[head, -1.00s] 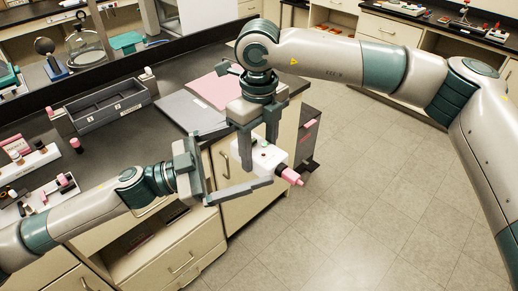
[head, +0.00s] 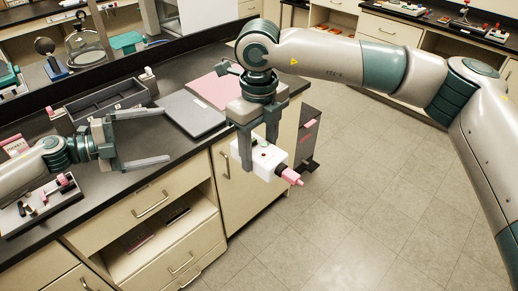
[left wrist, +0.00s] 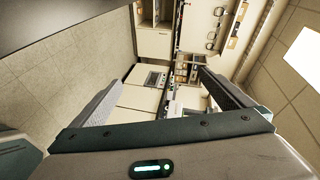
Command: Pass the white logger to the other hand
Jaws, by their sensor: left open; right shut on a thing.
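The white logger (head: 268,158) is a small white box with a dark collar and a pink plug at its lower right end. My right gripper (head: 257,150) points down and is shut on it, holding it in the air in front of the bench edge. My left gripper (head: 168,138) is open and empty over the bench, to the left of the logger and clear of it. Its two fingers point right, toward the logger. The left wrist view shows the open fingers of my left gripper (left wrist: 165,100) with nothing between them; the logger is not seen there.
A grey divided bin (head: 110,103), a dark grey flat panel (head: 190,115) and a pink sheet (head: 214,90) lie on the black bench (head: 180,75). A white rack with small parts (head: 45,205) stands at the left.

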